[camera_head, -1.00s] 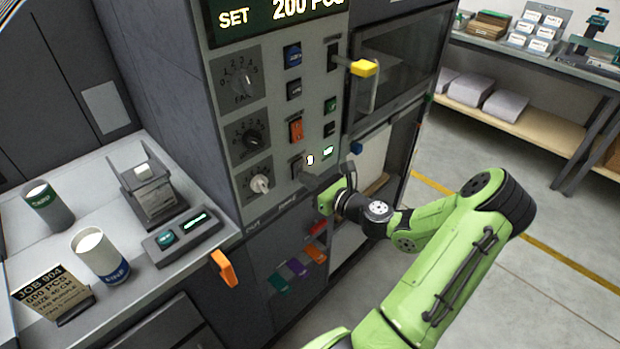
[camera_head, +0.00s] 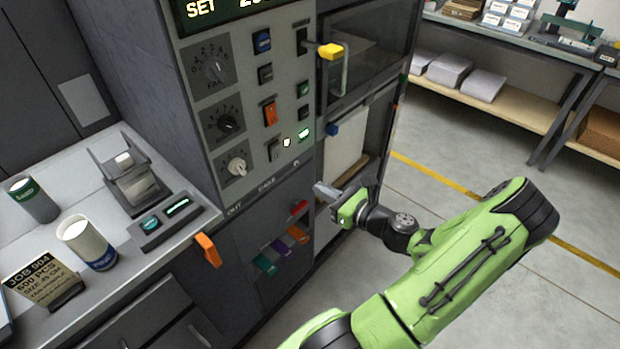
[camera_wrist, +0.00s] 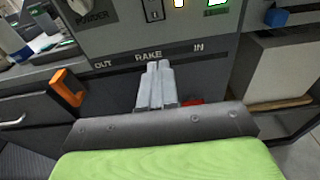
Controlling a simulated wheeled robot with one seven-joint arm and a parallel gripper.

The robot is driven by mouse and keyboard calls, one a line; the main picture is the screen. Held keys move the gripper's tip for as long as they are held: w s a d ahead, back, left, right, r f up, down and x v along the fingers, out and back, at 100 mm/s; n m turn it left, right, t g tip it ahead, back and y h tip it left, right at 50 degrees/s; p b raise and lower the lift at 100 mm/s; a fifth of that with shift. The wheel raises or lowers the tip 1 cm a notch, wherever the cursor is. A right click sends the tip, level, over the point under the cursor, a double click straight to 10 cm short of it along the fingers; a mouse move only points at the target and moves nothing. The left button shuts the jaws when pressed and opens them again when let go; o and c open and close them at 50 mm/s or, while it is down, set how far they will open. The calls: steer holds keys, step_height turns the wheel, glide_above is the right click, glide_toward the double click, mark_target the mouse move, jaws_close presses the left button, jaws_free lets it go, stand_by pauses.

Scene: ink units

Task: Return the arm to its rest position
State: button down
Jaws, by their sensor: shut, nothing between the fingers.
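My green arm reaches in from the lower right of the head view. My gripper (camera_head: 326,191) is in front of the machine's lower panel, below the switches and apart from them. Its grey fingers are together with nothing between them. In the wrist view the shut fingers (camera_wrist: 157,84) point at the strip marked OUT, RAKE and IN. The control panel (camera_head: 243,120) carries dials, an orange switch (camera_head: 270,112), and lit white and green indicators. Whether the fingertips touch the strip cannot be told from the wrist view.
A yellow-ended handle (camera_head: 330,51) sticks out at the machine's upper right. An orange lever (camera_head: 207,249) juts from the left counter, which holds two cups and a job card (camera_head: 42,280). Open floor (camera_head: 450,150) lies to the right, before a shelf with paper stacks.

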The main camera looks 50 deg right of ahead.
steer(key=shift+s+f, duration=0.1)
steer(key=shift+s, duration=0.25)
stand_by(0.3)
steer(key=w+a+r+n+g+y, duration=0.2)
steer(key=a+n+g+y, duration=0.3)
steer(key=a+n+g, duration=1)
steer(key=s+a+r+n+t+h+p, duration=0.1)
steer(key=s+a+r+n+t+h, duration=0.1)
steer(key=s+a+r+n, duration=0.4)
steer(key=s+a+r+n+t+h, duration=0.2)
steer(key=s+a+r+n, duration=0.3)
steer(key=r+n, duration=0.4)
steer(key=s+n+h, duration=0.1)
steer(key=n, duration=0.4)
steer(key=shift+s+a+r+n+h+p, duration=0.2)
steer(key=shift+a+n+h+p, duration=0.1)
steer(key=shift+a+p, duration=0.1)
